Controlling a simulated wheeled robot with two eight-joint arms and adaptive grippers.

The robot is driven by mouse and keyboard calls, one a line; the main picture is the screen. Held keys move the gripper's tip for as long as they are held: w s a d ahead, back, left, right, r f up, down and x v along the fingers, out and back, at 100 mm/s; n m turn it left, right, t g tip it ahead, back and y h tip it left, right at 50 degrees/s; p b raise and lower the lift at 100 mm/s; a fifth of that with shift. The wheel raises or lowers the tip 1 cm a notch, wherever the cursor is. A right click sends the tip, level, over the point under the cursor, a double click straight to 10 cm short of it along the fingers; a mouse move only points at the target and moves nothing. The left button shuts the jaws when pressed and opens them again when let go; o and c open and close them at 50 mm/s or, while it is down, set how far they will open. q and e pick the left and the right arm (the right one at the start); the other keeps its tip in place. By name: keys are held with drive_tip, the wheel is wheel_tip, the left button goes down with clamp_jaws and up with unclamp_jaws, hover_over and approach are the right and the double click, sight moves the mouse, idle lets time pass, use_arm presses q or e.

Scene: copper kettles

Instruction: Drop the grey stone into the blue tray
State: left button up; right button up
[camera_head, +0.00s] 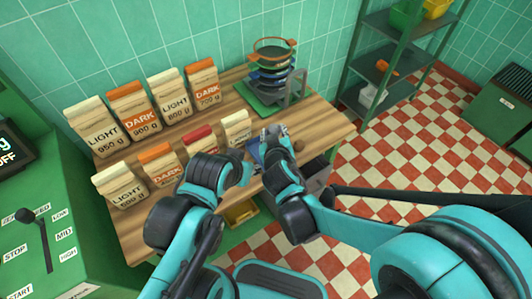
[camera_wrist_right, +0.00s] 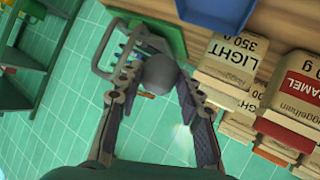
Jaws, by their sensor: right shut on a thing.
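The grey stone (camera_wrist_right: 160,73) is a smooth, rounded lump between the two fingers of my right gripper (camera_head: 274,130), which is shut on it. In the head view the stone cannot be told apart from the grey fingertips. The blue tray (camera_head: 255,152) lies on the wooden table, partly hidden behind my right gripper and wrist. A blue edge of it (camera_wrist_right: 215,12) shows at the top of the right wrist view, apart from the stone. My left gripper (camera_head: 240,170) is near the table's front edge, left of the tray; its fingers are too hidden to read.
Several labelled paper bags (camera_head: 158,165) stand in two rows on the table's left. A stack of pans (camera_head: 272,65) and a grey metal frame (camera_head: 295,88) stand on a green base behind.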

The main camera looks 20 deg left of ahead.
wheel_tip(320, 180, down, 6)
drive_tip(key=b, duration=0.4)
drive_tip(key=shift+r, duration=0.15)
drive_tip(key=shift+r, duration=0.1)
drive_tip(key=o, duration=1.3)
drive_tip(key=v, duration=0.7)
drive_tip(key=shift+s, duration=0.3)
drive_tip(key=shift+d, duration=0.15)
